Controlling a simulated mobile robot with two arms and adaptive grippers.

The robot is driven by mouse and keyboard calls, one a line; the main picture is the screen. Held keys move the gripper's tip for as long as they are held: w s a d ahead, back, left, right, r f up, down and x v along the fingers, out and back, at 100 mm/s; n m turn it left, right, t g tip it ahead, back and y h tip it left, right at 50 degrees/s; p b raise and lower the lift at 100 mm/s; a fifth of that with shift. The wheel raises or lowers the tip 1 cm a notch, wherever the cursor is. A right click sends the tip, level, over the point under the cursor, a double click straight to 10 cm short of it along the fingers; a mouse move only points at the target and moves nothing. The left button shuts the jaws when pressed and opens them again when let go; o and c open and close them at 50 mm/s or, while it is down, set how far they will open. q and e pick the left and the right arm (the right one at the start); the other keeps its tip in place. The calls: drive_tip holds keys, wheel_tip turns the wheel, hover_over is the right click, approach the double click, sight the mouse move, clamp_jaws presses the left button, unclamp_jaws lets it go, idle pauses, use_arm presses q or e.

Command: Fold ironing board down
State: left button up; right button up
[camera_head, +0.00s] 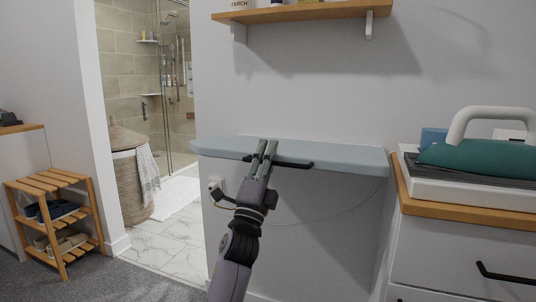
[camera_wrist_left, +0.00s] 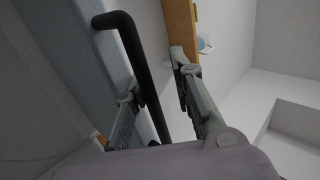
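The ironing board (camera_head: 345,157) is a light blue-grey panel at the wall in the middle of the head view, with a dark bar handle (camera_head: 299,165) along its front edge. The handle (camera_wrist_left: 150,75) also shows in the left wrist view beside the board's surface (camera_wrist_left: 88,62). My left gripper (camera_head: 267,149) is at the left part of the handle. In the wrist view its fingers are apart, one on each side of the handle, with a clear gap to the right-hand finger. Contact with the other finger is unclear. My right gripper is out of view.
A wall shelf (camera_head: 300,12) hangs above the board. A drawer cabinet (camera_head: 465,238) with a white-handled iron-like item on top stands close at right. A wooden shoe rack (camera_head: 62,182) and a basket (camera_head: 133,185) are at left. Carpet is clear at lower left.

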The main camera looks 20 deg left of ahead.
use_arm(q)
drive_tip(key=shift+o, duration=0.6)
drive_tip(key=shift+s+r, duration=0.25)
drive_tip(key=shift+r, duration=0.1)
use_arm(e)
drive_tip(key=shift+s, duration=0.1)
use_arm(q)
drive_tip(key=shift+s+f, duration=0.2)
drive_tip(key=shift+f, duration=0.15)
drive_tip(key=v, duration=1.1)
drive_tip(key=shift+s+f, duration=0.2)
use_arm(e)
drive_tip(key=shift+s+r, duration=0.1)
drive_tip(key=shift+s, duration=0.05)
use_arm(q)
drive_tip(key=shift+w, duration=0.1)
